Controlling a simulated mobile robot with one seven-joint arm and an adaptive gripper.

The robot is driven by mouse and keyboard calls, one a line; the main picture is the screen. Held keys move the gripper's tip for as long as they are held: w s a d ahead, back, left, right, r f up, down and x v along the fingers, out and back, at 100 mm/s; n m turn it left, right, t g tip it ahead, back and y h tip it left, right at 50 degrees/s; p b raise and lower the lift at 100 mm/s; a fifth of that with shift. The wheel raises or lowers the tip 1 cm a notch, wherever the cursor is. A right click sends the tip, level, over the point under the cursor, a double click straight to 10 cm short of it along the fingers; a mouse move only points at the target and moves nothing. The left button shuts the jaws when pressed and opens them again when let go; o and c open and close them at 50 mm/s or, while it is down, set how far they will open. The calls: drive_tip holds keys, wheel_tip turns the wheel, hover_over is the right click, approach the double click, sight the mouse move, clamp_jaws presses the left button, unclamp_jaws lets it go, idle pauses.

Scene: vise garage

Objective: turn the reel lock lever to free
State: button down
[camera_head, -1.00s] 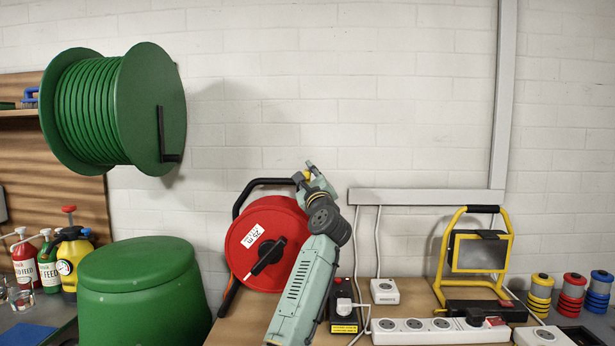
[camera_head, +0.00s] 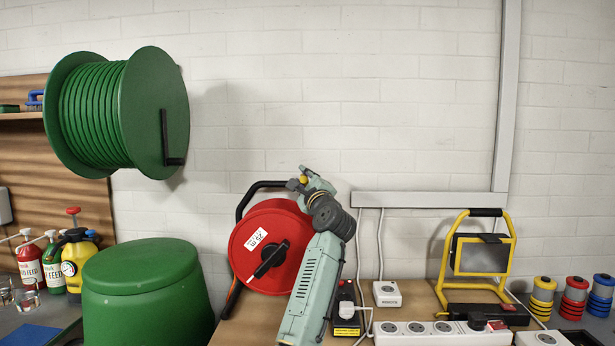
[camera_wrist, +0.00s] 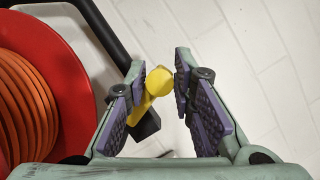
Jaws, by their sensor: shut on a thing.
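The red cable reel (camera_head: 285,222) stands on the bench in a black tube frame, and its orange cable (camera_wrist: 22,105) shows in the wrist view. The yellow reel lock lever (camera_wrist: 158,82) sits by the frame and has a round knob. In the head view it is a small yellow spot (camera_head: 303,180) at the reel's upper right. My gripper (camera_wrist: 160,76) has its two padded fingers on either side of the knob and is shut on it. In the head view my gripper (camera_head: 300,182) hides most of the lever, so its exact angle is hard to tell.
A green lidded bin (camera_head: 145,285) stands left of the reel. A black box (camera_head: 345,308), a white socket (camera_head: 387,293) and a power strip (camera_head: 440,333) lie to the right, with a yellow work lamp (camera_head: 480,255) beyond. A green hose reel (camera_head: 115,115) hangs above left.

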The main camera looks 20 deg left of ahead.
drive_tip(key=n, duration=0.1)
drive_tip(key=n+g+p, duration=0.1)
drive_tip(key=n, duration=0.1)
drive_tip(key=a+n+g+p, duration=0.1)
drive_tip(key=shift+s+a+f+n, duration=0.1)
drive_tip(key=shift+s+f+n, duration=0.05)
drive_tip(key=shift+f+n, duration=0.25)
drive_tip(key=shift+s+a+f+n+g+h, duration=0.1)
drive_tip(key=shift+a+f+n+g+h, duration=0.15)
drive_tip(key=shift+n, duration=0.6)
drive_tip(key=shift+s+a+f+n+g+h, duration=0.1)
drive_tip(key=shift+a+f+n+g+h, duration=0.15)
drive_tip(key=shift+n, duration=0.65)
drive_tip(key=shift+a+f+n+g+h, duration=0.2)
drive_tip(key=shift+f+n+h, duration=0.15)
drive_tip(key=shift+n, duration=0.5)
drive_tip(key=shift+f, duration=0.1)
drive_tip(key=c, duration=1.6)
unclamp_jaws()
drive_tip(key=shift+o, duration=0.6)
drive_tip(key=shift+a+f, duration=0.1)
drive_tip(key=shift+s, duration=0.1)
